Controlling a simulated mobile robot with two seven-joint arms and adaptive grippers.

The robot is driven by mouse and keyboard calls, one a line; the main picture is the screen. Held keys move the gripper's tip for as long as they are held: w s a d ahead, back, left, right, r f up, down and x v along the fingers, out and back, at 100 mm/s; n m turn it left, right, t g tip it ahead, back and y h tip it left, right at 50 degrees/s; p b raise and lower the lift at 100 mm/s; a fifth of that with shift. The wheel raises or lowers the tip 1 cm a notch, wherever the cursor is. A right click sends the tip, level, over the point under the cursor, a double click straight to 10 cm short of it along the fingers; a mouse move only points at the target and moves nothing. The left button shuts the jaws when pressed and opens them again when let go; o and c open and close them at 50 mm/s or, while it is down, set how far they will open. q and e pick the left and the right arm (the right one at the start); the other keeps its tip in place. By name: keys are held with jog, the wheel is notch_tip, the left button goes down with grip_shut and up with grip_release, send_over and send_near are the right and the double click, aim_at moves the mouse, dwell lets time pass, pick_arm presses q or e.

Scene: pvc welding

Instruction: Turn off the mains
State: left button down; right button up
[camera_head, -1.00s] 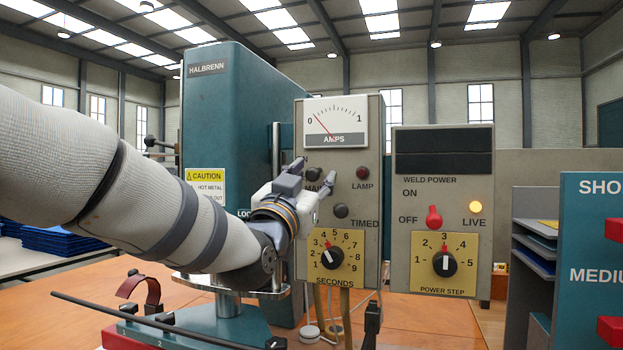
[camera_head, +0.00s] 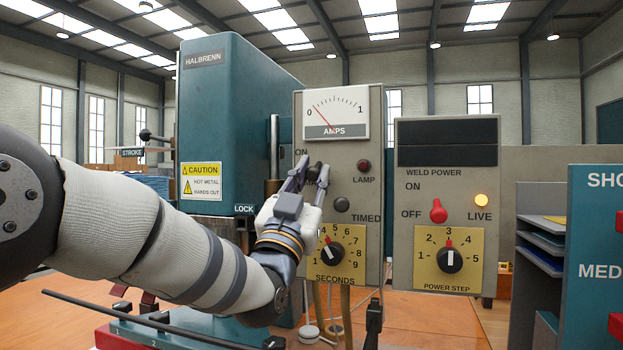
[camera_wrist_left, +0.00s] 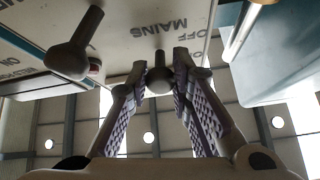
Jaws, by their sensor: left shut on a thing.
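The mains switch (camera_head: 315,169) is a small dark toggle on the grey control panel, under the AMPS dial, with an ON label at its upper left. My left gripper (camera_head: 313,172) has its two fingers on either side of this toggle and is shut on it. In the left wrist view the toggle's rounded end (camera_wrist_left: 160,80) sits between the fingertips (camera_wrist_left: 160,78), below the upside-down MAINS and OFF lettering. The fingers hide much of the switch in the head view, and I cannot tell its exact position. My right gripper is out of view.
A red lamp (camera_head: 364,165) and a TIMED toggle (camera_head: 341,204) are close right of my gripper. The seconds knob (camera_head: 331,251) is below. The weld power panel (camera_head: 407,262) has a red toggle (camera_head: 438,212) and a lit amber LIVE lamp (camera_head: 481,201).

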pick_arm(q)
jog(key=c, duration=1.4)
grip_release()
jog(key=shift+w+f, duration=0.1)
jog(key=shift+f, duration=0.05)
jog(key=v, duration=1.2)
